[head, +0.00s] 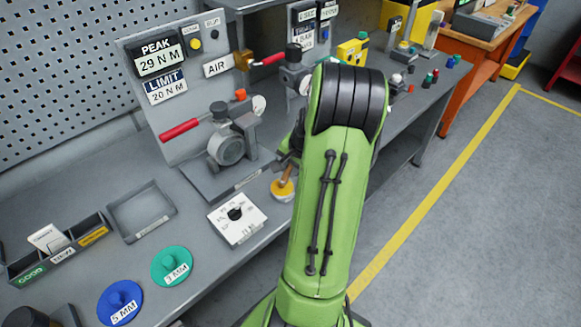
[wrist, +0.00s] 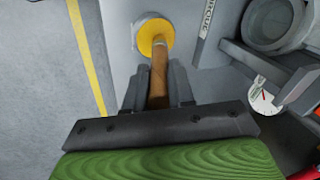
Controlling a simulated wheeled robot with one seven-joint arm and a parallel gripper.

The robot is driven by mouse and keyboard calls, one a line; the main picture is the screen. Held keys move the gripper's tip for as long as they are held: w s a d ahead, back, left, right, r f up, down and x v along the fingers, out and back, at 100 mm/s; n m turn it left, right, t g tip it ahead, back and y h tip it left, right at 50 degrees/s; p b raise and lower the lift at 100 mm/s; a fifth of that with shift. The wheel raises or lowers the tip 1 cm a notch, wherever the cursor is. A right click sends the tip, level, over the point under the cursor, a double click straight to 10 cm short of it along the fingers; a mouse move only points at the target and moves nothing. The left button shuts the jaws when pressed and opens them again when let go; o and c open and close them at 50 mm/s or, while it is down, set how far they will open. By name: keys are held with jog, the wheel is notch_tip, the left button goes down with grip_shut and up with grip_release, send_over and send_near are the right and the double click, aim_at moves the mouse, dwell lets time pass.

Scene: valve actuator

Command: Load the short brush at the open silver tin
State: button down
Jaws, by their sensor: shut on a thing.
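A short brush with a brown wooden handle (wrist: 158,72) is between the fingers of my gripper (wrist: 157,88), which is shut on it. It also shows in the head view (head: 287,175), standing roughly upright. Its head end is at the yellow contents of the open tin (wrist: 150,28). The tin also shows in the head view (head: 283,194), near the bench's front edge. I cannot tell how deep the bristles are. My gripper is mostly hidden behind my green arm in the head view.
Green (head: 172,266) and blue (head: 120,302) discs and an empty tray (head: 140,211) lie farther left. Floor is open at right.

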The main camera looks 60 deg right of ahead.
dwell(0.4)
notch_tip(320, 180, up, 7)
jog(key=p, duration=0.6)
jog(key=shift+r, duration=0.1)
